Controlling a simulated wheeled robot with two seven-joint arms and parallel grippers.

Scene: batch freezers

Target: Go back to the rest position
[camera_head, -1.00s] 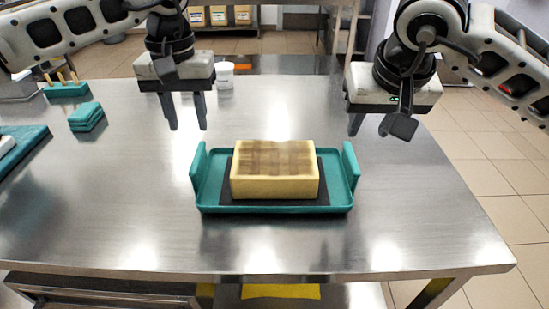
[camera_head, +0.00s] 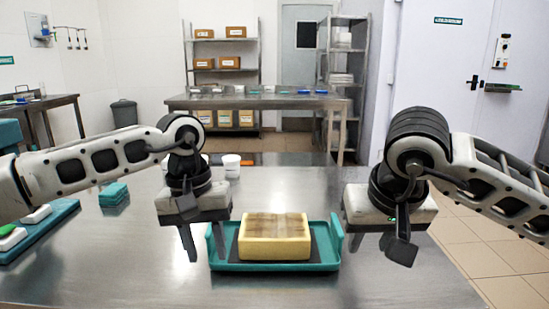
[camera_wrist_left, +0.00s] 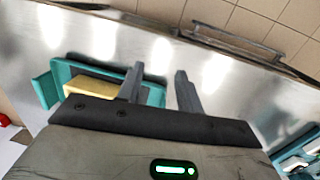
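A teal tray (camera_head: 222,265) with upright end handles stands on the steel table. It carries a dark mat (camera_head: 316,254) and a pale yellow block (camera_head: 272,246) with a brownish top.
Teal pads (camera_head: 114,194) and a teal tray with white items (camera_head: 48,226) lie at the table's left. A white tub (camera_head: 231,163) stands towards the back. Beyond are another steel table (camera_head: 262,99) and shelves with boxes (camera_head: 224,62). Bare table surrounds the tray.

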